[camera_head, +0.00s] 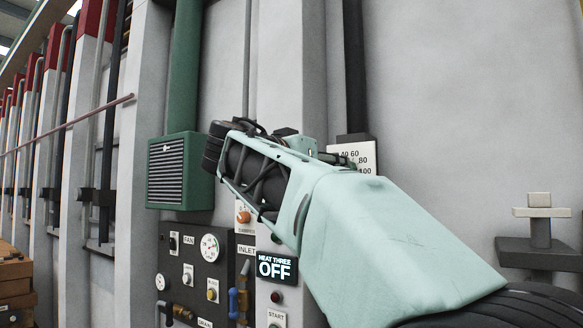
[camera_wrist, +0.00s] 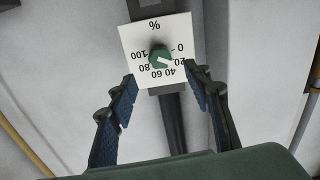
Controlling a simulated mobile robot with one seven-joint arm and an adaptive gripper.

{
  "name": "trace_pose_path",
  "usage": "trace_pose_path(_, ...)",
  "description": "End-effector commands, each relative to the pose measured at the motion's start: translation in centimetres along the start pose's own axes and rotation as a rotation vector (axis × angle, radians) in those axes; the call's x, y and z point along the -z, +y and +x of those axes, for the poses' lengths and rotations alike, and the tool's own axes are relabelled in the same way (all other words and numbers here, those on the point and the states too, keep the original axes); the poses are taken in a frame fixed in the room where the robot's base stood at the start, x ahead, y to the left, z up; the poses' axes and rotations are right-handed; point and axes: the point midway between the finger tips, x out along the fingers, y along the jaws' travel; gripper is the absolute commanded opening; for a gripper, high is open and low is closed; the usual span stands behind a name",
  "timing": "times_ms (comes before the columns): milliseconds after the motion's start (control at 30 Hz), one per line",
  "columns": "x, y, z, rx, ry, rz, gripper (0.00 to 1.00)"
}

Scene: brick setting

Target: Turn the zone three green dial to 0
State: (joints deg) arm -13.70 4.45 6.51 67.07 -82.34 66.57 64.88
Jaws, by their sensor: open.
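The green dial (camera_wrist: 159,56) sits on a white plate (camera_wrist: 133,40) marked in percent, which appears upside down in the wrist view. Its white pointer aims at about 20; the 0 mark is just above that, on the right. My gripper (camera_wrist: 163,76) is open, with one blue-padded finger on each side of the lower part of the plate. The dial lies between and beyond the fingertips, and I see no contact. In the head view the scale plate (camera_head: 366,158) shows only partly, as my arm hides the dial. No zone label is readable.
A dark control panel (camera_head: 203,252) with gauges and knobs is at lower left, beside a lit HEAT THREE OFF display (camera_head: 276,267). A green vented box (camera_head: 180,172) hangs on the wall. A grey bracket (camera_head: 540,240) projects at right. A dark conduit (camera_wrist: 173,125) runs from the plate.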

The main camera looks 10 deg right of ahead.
Motion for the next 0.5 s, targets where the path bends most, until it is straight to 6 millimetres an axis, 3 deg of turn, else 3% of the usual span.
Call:
trace_pose_path(300,0.2,0.1,6.2,-0.004,-0.003,-0.003,0.45)
trace_pose_path(500,0.1,0.1,8.6,-0.001,-0.002,-0.002,0.45)
